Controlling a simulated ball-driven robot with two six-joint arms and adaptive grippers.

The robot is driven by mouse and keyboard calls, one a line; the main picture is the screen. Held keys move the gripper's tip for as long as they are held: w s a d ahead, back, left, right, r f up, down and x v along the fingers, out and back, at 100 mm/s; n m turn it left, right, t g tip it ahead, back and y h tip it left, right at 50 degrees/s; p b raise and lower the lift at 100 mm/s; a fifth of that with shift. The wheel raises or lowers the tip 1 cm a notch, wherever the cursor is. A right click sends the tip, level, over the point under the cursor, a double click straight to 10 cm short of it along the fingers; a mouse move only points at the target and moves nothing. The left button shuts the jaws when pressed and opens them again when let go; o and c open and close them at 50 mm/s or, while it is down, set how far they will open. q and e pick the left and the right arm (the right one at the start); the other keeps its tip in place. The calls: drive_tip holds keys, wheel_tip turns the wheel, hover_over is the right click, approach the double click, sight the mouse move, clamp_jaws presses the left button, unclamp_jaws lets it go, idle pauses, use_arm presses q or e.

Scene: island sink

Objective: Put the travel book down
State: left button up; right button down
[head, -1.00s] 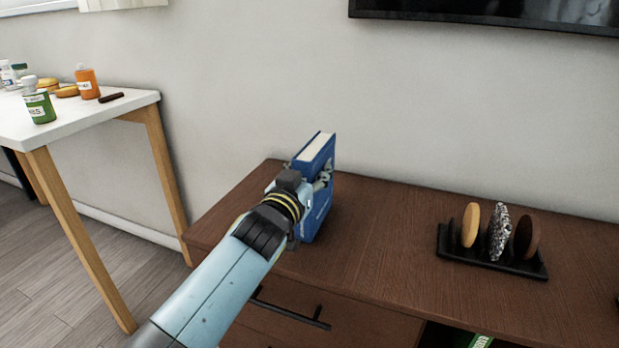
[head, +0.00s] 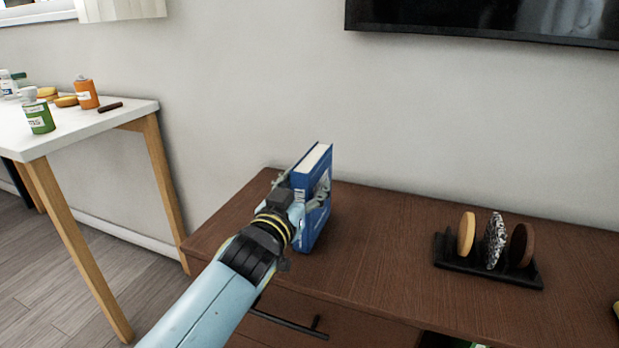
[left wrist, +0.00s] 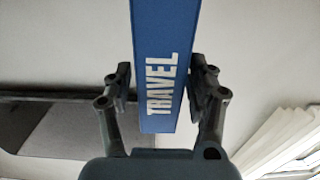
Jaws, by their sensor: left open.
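The blue travel book (head: 314,207) stands upright on the dark brown cabinet top (head: 375,245), near its left end. Its white page edges face up. In the left wrist view its blue spine (left wrist: 164,30) with the word TRAVEL lies between my fingers. My left gripper (head: 302,190) is open around the book, one finger on each side. In the left wrist view the left gripper (left wrist: 160,88) shows a small gap at the left finger; the right finger is very close to the book. My right gripper is not in view.
A black rack (head: 490,268) with several round discs stands to the right on the cabinet. A white table (head: 90,128) with bottles and jars is at left. A dark screen (head: 480,22) hangs on the wall above. The cabinet top between book and rack is clear.

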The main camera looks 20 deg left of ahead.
use_arm(q)
drive_tip(key=s+p, duration=0.1)
drive_tip(key=s, duration=0.7)
drive_tip(key=shift+s+a+r, duration=0.1)
drive_tip(key=shift+s+a, duration=0.05)
drive_tip(key=shift+s, duration=0.15)
drive_tip(key=s+a+f+g, duration=0.3)
drive_tip(key=s+f, duration=0.5)
drive_tip(key=f, duration=0.3)
drive_tip(key=s+a+f+g+y, duration=0.15)
drive_tip(key=s+f+g, duration=0.25)
drive_tip(key=s+f, duration=0.5)
drive_tip(key=s+a+f+g+h, duration=0.1)
drive_tip(key=s+a+f+g, duration=0.35)
drive_tip(key=f, duration=0.95)
drive_tip(key=s+a+f+g, duration=0.1)
drive_tip(key=s+f+g, duration=0.2)
drive_tip(key=s, duration=1.2)
drive_tip(key=s+a+f+g, duration=0.1)
drive_tip(key=s+f+g, duration=0.2)
drive_tip(key=s+f, duration=0.5)
drive_tip(key=s+y, duration=0.1)
drive_tip(key=s, duration=0.7)
